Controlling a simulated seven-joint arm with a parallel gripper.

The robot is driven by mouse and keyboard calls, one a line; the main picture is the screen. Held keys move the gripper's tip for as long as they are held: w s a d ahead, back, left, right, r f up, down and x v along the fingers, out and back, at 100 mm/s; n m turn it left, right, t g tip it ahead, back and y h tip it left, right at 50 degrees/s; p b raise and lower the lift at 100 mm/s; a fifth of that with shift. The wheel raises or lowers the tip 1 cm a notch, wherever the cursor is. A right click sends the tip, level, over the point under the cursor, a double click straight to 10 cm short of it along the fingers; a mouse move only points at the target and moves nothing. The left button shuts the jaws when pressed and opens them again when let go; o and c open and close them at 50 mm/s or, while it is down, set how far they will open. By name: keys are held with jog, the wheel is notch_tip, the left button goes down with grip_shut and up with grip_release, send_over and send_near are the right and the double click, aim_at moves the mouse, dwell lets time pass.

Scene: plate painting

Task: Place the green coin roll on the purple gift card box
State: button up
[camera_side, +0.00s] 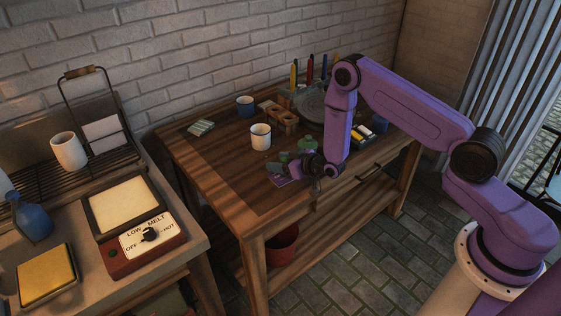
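A small flat purple piece (281,181), which looks like the gift card box, lies on the wooden table near its front edge, partly covered by my gripper. My gripper (279,163) is low over the table, just above and behind the purple piece, pointing left. Its fingers are small and dark here, so I cannot tell whether they are open or hold anything. A small green object (308,143) stands just behind my gripper, partly hidden by it. I cannot tell whether it is the green coin roll; no other clear green roll shows.
A white mug (260,136) stands behind and left of my gripper, with a blue mug (245,105) farther back. The table's left front is clear.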

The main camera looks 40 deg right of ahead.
dwell(0.3)
jog(key=shift+s+r, duration=0.1)
jog(key=shift+r, duration=0.05)
jog(key=v, duration=1.2)
jog(key=s+a+r+n+g+y, duration=0.1)
jog(key=s+a+r+n+g, duration=0.4)
jog(key=s+a+r+g, duration=0.45)
jog(key=s+d+r+n+g+h, duration=0.1)
jog(key=s+r, duration=0.3)
jog(key=s, duration=0.7)
jog(key=s+d+r+n+g+h, duration=0.2)
jog(key=s+d+r+n, duration=0.1)
jog(key=s, duration=0.9)
notch_tip(320, 180, up, 2)
jog(key=shift+d+r+n+h, duration=0.15)
jog(key=shift+d+n+h, duration=0.25)
jog(key=shift+d, duration=0.35)
jog(key=shift+w+g, duration=0.1)
jog(key=shift+g, duration=0.15)
